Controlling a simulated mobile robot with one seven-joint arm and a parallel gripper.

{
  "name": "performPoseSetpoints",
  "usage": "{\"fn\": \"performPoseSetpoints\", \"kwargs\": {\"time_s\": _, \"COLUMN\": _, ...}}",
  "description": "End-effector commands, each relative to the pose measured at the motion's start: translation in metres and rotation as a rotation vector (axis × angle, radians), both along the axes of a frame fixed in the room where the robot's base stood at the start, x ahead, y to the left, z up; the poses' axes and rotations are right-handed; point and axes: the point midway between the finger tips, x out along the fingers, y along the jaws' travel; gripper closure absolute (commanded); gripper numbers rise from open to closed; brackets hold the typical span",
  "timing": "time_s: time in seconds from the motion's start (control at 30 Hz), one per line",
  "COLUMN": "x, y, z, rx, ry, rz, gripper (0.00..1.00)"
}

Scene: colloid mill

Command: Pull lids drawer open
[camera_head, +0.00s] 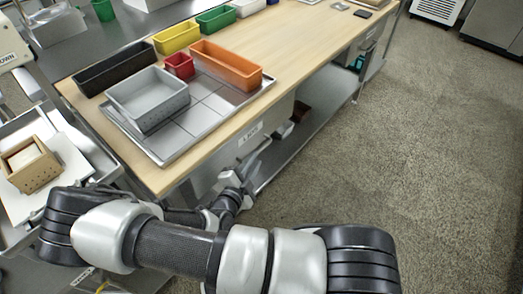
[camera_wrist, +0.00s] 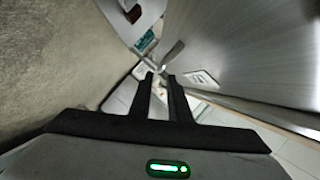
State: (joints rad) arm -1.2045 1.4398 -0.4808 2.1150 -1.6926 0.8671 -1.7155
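A white label (camera_head: 250,133) on the front edge under the wooden worktable marks the drawer; its small lettering is hard to read. The light drawer front (camera_head: 258,152) is partly hidden behind my arm, and I cannot tell whether it is out at all. My gripper (camera_head: 236,178) is low at the table's front, close to the drawer. In the wrist view the two dark fingers (camera_wrist: 161,76) stand apart with a gap between them. A slim metal handle (camera_wrist: 174,52) lies just beyond the fingertips; contact is unclear. A label (camera_wrist: 202,79) shows right of the fingers.
The worktable (camera_head: 305,45) carries a metal tray (camera_head: 190,136) with a grey bin (camera_head: 148,98), a red bin (camera_head: 180,66) and an orange bin (camera_head: 226,64). A lower shelf (camera_head: 318,112) runs under the table. A side cart (camera_head: 75,158) stands left. The carpet (camera_head: 420,150) at right is clear.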

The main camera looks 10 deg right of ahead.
Motion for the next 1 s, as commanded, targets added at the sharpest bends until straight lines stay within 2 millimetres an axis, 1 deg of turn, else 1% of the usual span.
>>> {"fn": "performPoseSetpoints", "kwargs": {"time_s": 0.03, "x": 0.010, "y": -0.008, "z": -0.005, "rx": -0.002, "ry": -0.002, "rz": -0.003, "gripper": 0.83}}
{"fn": "performPoseSetpoints", "kwargs": {"time_s": 0.2, "x": 0.037, "y": -0.026, "z": -0.012, "rx": -0.001, "ry": -0.001, "rz": -0.002, "gripper": 0.83}}
{"fn": "performPoseSetpoints", "kwargs": {"time_s": 0.4, "x": 0.057, "y": -0.040, "z": -0.016, "rx": 0.001, "ry": -0.002, "rz": -0.002, "gripper": 0.83}}
{"fn": "performPoseSetpoints", "kwargs": {"time_s": 0.53, "x": 0.063, "y": -0.043, "z": -0.017, "rx": 0.001, "ry": -0.001, "rz": 0.000, "gripper": 0.83}}
{"fn": "performPoseSetpoints", "kwargs": {"time_s": 0.8, "x": 0.064, "y": -0.044, "z": -0.017, "rx": 0.001, "ry": -0.001, "rz": 0.000, "gripper": 0.83}}
{"fn": "performPoseSetpoints", "kwargs": {"time_s": 0.83, "x": 0.064, "y": -0.044, "z": -0.017, "rx": 0.001, "ry": -0.001, "rz": 0.000, "gripper": 0.86}}
{"fn": "performPoseSetpoints", "kwargs": {"time_s": 0.9, "x": 0.064, "y": -0.044, "z": -0.017, "rx": 0.001, "ry": -0.001, "rz": 0.000, "gripper": 0.98}}
{"fn": "performPoseSetpoints", "kwargs": {"time_s": 0.93, "x": 0.064, "y": -0.044, "z": -0.017, "rx": 0.001, "ry": -0.001, "rz": 0.000, "gripper": 1.00}}
{"fn": "performPoseSetpoints", "kwargs": {"time_s": 1.0, "x": 0.064, "y": -0.044, "z": -0.017, "rx": 0.002, "ry": -0.001, "rz": 0.000, "gripper": 1.00}}
